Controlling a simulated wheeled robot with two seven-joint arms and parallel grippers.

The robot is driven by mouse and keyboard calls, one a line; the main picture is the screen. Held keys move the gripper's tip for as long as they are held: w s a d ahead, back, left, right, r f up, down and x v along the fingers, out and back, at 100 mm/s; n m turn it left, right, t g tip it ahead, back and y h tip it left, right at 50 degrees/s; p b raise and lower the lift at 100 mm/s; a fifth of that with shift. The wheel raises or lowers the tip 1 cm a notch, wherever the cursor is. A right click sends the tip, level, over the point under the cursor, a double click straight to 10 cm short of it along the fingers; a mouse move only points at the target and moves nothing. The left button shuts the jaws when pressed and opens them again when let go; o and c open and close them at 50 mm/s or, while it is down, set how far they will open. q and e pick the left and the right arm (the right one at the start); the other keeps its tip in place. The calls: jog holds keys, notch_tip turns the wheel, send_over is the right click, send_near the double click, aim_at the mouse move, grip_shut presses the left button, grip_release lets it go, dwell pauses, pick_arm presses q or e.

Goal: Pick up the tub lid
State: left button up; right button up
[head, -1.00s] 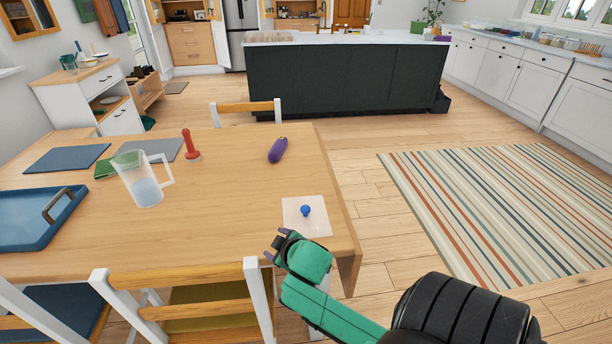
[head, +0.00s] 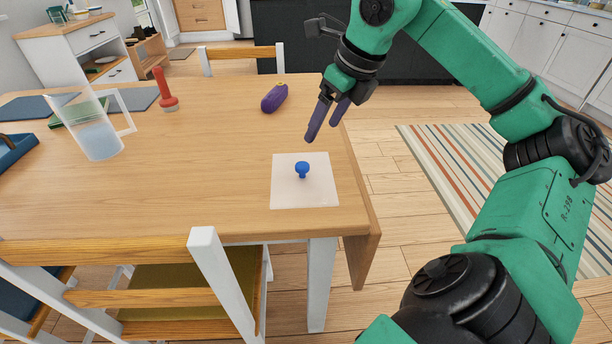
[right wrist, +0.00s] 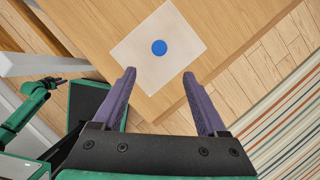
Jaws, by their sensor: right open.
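The tub lid (head: 290,192) is a flat, pale square with a blue knob (head: 302,169) standing up at its middle. It lies on the wooden table (head: 215,180) near the right edge. My right gripper (head: 326,122) is open and empty, above the table and a little beyond the lid, pointing down. In the right wrist view the lid (right wrist: 180,72) and its blue knob (right wrist: 159,47) lie ahead of the two spread fingers (right wrist: 160,76), apart from them. My left gripper is not in the head view; a green arm at the left of the wrist view appears to be mine.
A purple eggplant (head: 274,98) lies behind the lid. A red plunger-like tool (head: 165,90) and a clear jug (head: 95,125) stand further left. A chair (head: 222,262) stands at the table's front edge. The tabletop around the lid is clear.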

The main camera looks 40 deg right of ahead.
aim_at(303, 165)
jog(key=b+x, duration=0.1)
jog(key=x, duration=1.2)
jog(key=shift+w+a+f, duration=0.1)
jog(key=shift+w+f, duration=0.05)
jog(key=shift+f, duration=0.1)
jog(key=shift+r, duration=0.1)
jog(key=shift+c, duration=0.9)
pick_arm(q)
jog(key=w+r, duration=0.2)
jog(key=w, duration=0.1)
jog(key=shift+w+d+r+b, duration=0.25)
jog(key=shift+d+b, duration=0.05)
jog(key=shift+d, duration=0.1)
pick_arm(e)
grip_shut()
